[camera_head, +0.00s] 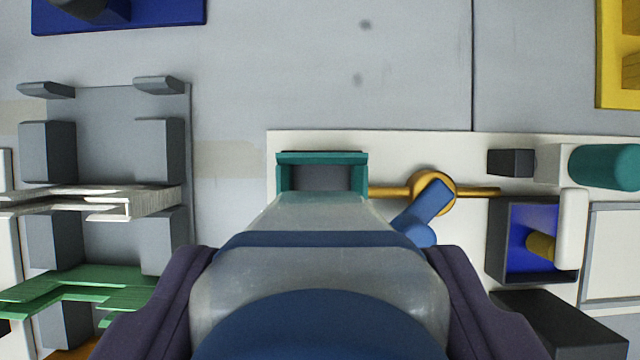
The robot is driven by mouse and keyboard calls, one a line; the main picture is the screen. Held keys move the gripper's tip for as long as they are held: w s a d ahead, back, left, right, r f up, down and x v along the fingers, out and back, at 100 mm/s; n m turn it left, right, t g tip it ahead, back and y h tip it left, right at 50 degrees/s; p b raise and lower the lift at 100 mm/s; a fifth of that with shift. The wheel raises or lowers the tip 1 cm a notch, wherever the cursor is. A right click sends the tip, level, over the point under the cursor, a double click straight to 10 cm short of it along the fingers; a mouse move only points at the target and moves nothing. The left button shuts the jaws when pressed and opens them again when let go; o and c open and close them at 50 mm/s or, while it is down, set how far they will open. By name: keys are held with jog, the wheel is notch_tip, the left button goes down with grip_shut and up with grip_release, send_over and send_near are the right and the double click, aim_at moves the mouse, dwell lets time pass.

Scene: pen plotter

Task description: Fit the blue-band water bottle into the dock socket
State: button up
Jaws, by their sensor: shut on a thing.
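The blue-band water bottle (320,278) is in the lower middle of the view, a clear body with a blue band and a dark blue end near the camera. My gripper (320,290) is shut on it, with a dark purple finger on each side. The bottle's far end points toward the dock socket (322,158), a teal-rimmed square opening with a grey inside. The bottle overlaps the socket's near edge in the picture. I cannot tell whether it touches the socket or is still above it; the near rim is hidden.
A white board (400,150) carries the socket, a yellow rod with a blue lever (432,200), a dark box with a blue inside (510,240) and a teal cylinder (605,167). A grey rack (105,140) with white and green pieces stands left. Bare grey surface lies beyond.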

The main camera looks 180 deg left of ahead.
jog(key=b+x, duration=0.3)
jog(key=shift+s+b, duration=0.15)
jog(key=shift+b, duration=0.15)
notch_tip(320, 180, down, 9)
jog(key=b, duration=0.4)
jog(key=o, duration=0.9)
jog(key=shift+f+b, duration=0.3)
jog(key=shift+b, duration=0.1)
jog(key=o, duration=0.4)
jog(key=shift+r, duration=0.15)
